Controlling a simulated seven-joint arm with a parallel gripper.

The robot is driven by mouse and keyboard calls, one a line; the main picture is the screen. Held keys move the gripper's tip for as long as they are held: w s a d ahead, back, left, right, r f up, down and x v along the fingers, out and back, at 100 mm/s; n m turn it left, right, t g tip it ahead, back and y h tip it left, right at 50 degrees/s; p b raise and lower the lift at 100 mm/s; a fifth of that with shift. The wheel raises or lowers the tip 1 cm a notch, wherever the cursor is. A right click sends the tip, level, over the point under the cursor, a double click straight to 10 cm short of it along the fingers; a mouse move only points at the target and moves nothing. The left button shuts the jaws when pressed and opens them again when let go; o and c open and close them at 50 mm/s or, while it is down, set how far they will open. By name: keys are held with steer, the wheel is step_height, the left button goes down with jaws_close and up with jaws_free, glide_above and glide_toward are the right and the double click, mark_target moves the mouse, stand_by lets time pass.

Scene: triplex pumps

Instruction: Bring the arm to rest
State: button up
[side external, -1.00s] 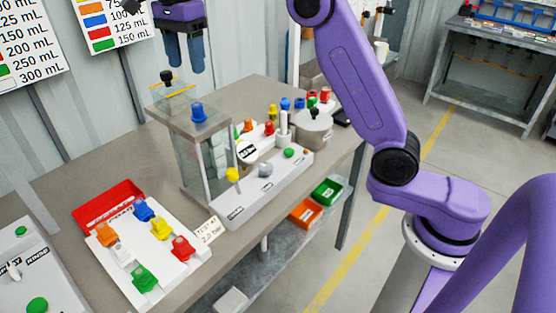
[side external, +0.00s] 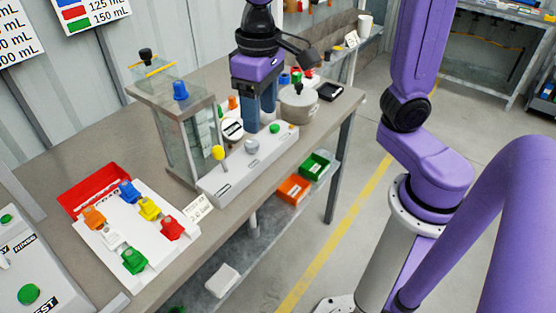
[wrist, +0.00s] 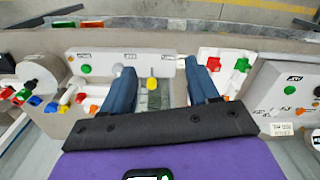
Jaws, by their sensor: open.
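My gripper (side external: 259,122) points down with its two blue fingers apart and nothing between them. In the side view it hangs near the white control panel (side external: 238,178), partly in front of the small parts behind it; whether it touches anything cannot be told. In the wrist view the spread fingers of my gripper (wrist: 159,66) frame the yellow knob (wrist: 152,84) on the panel.
A white tray (side external: 152,262) holds several coloured valve pieces beside a red bin (side external: 88,185). A round grey pot (side external: 298,103) stands right of my gripper. Orange (side external: 293,188) and green (side external: 315,165) bins sit on the lower shelf.

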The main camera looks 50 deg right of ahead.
steer(key=s+d+f+n, duration=0.4)
steer(key=s+n, duration=0.1)
steer(key=s, duration=0.2)
steer(key=s+d+f+n, duration=0.3)
steer(key=s+d+n, duration=0.2)
steer(key=s, duration=0.3)
steer(key=shift+f, duration=0.35)
steer(key=shift+w, duration=0.1)
steer(key=shift+c, duration=0.2)
